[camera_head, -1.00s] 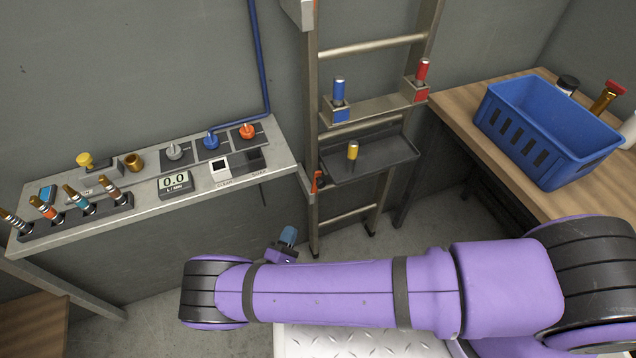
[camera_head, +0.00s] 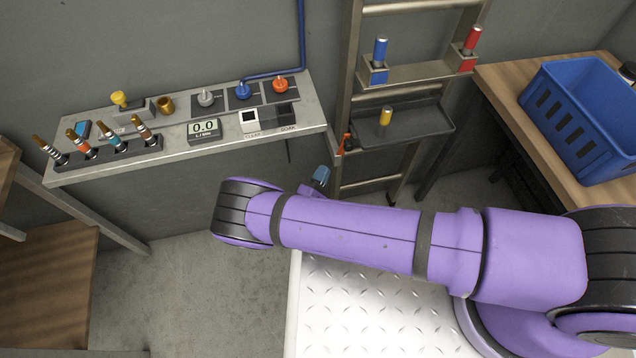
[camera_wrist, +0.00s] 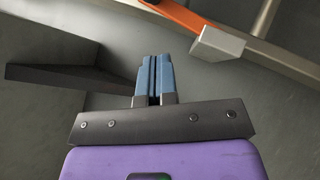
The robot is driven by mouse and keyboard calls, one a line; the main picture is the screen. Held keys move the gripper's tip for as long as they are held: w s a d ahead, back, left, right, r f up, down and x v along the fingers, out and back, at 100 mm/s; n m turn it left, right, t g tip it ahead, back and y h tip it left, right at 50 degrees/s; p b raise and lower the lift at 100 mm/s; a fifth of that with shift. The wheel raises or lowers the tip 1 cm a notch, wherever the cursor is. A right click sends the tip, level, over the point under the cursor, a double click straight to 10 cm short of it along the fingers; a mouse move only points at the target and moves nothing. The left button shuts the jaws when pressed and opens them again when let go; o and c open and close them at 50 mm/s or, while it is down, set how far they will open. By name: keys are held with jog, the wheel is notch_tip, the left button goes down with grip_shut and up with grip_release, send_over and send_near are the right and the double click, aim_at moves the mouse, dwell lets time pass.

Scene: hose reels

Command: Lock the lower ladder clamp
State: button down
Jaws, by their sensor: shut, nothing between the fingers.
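The ladder (camera_head: 347,95) stands against the back wall. The lower ladder clamp shows as an orange lever (camera_head: 346,143) on the ladder's left rail, beside the end of the wall shelf. In the wrist view an orange bar (camera_wrist: 187,16) lies along a metal rail at the top, with a pale grey block (camera_wrist: 218,44) beside it. My gripper (camera_head: 321,176) is below and slightly left of the orange lever in the head view. Its blue fingers also show in the wrist view (camera_wrist: 155,77), shut together and empty, apart from the bar. Whether the clamp is locked cannot be told.
A dark tray (camera_head: 425,120) with a yellow-topped peg (camera_head: 386,116) sits on the ladder, below blue (camera_head: 380,52) and red (camera_head: 472,40) pegs. The wall shelf (camera_head: 312,112) carries knobs and a meter. A blue crate (camera_head: 578,140) stands on the right bench.

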jog(key=w+d+r, duration=0.2)
jog(key=d, duration=0.1)
jog(key=w+d+r, duration=0.1)
jog(key=shift+w+d, duration=0.35)
jog(key=shift+w, duration=0.05)
jog(key=shift+m+g, duration=0.3)
